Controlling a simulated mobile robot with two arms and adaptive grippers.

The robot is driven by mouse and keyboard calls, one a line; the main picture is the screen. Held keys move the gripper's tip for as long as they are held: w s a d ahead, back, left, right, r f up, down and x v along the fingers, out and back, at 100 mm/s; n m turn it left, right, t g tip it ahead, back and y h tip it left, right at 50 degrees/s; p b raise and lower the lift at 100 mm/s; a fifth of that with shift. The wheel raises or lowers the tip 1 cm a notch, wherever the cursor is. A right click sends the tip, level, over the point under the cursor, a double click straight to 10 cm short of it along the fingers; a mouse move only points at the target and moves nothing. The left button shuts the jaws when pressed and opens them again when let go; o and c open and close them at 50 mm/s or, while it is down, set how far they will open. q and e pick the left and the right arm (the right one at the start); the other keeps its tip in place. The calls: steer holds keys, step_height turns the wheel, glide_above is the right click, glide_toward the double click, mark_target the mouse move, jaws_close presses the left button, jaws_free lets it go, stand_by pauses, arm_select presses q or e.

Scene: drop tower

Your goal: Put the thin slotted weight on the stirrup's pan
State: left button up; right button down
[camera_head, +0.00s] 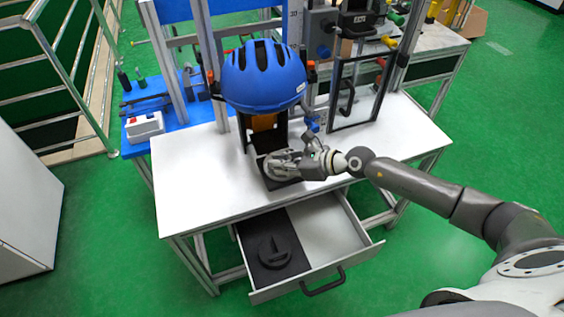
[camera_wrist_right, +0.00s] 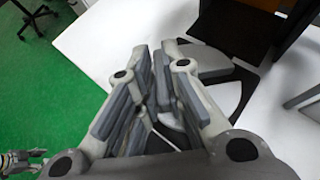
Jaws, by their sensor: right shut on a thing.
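My right gripper (camera_head: 280,165) is over the front of the tabletop, below the blue helmet; it also shows in the wrist view (camera_wrist_right: 160,85). It is shut on a grey piece, apparently the thin slotted weight (camera_wrist_right: 205,62), largely hidden by the fingers. A dark flat pan (camera_head: 274,184), apparently the stirrup's, lies directly under the gripper. Whether weight and pan touch cannot be told. Another dark round slotted weight (camera_head: 274,252) lies in the open drawer. A small gripper-like shape, apparently my left gripper (camera_wrist_right: 25,160), shows at the lower left of the wrist view; its opening is unclear.
The blue helmet (camera_head: 264,75) hangs in the tower frame just behind the gripper. The drawer (camera_head: 330,235) stands open at the front. The white tabletop (camera_head: 185,185) is clear at left. A dark-framed door (camera_head: 335,100) stands at right.

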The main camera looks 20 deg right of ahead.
steer(key=c, duration=1.9)
jaws_free()
steer(key=shift+f, duration=0.1)
steer(key=o, duration=0.4)
steer(key=shift+r, duration=0.2)
steer(key=shift+s+d, duration=0.2)
steer(key=shift+d, duration=0.05)
steer(key=shift+b+v, duration=1.15)
steer(key=shift+v, duration=4.6)
steer(key=shift+a, duration=0.1)
